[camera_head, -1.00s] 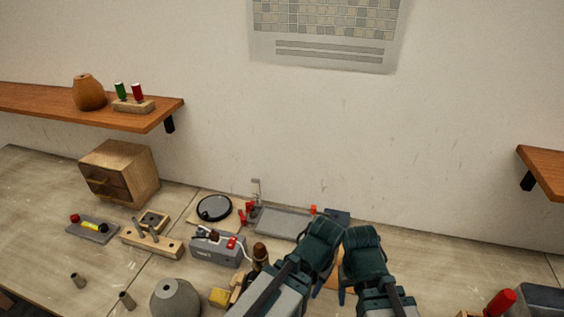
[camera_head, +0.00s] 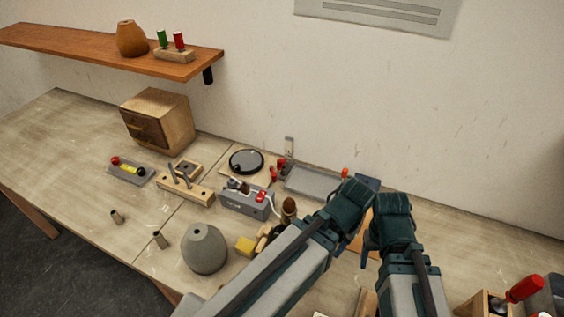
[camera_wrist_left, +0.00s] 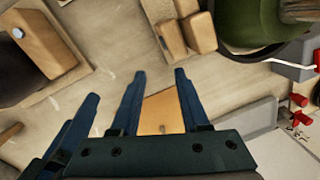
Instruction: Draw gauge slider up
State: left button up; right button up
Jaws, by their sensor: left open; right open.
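An orange-brown board (camera_head: 361,231) lies on the table between my two grippers, partly hidden by them. In the left wrist view the board (camera_wrist_left: 160,110) shows between and beyond the fingers of my left gripper (camera_wrist_left: 159,75), with a small dot on it. I cannot make out a gauge slider for certain. My left gripper is open, with nothing between its fingers. My right gripper (camera_head: 370,246) is open beside the board, its fingers partly hidden; dark blue fingers at the left of the wrist view look like its own.
A grey tray (camera_head: 314,181) lies behind the left arm. A grey box with a red part (camera_head: 245,202), a grey rounded shade (camera_head: 204,250) and a yellow block (camera_head: 245,245) stand to its left. A red-handled tool (camera_head: 524,289) is at lower right.

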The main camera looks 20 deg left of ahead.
pick_arm(q)
jog(key=shift+o, duration=0.2)
jog(key=shift+o, duration=0.7)
jog(key=shift+w+r, duration=0.1)
jog(key=shift+w, duration=0.1)
notch_tip(320, 180, up, 10)
jog(key=n+h+p, duration=0.1)
jog(key=n+p, duration=0.6)
jog(key=p, duration=0.4)
send_over(280, 161)
pick_arm(e)
notch_tip(280, 161, up, 11)
pick_arm(q)
notch_tip(280, 161, down, 14)
jog(key=b, duration=1.4)
jog(key=shift+r, duration=0.1)
pick_arm(e)
notch_tip(280, 161, down, 14)
jog(key=shift+f, duration=0.2)
pick_arm(q)
jog(key=shift+r, duration=0.1)
grip_shut()
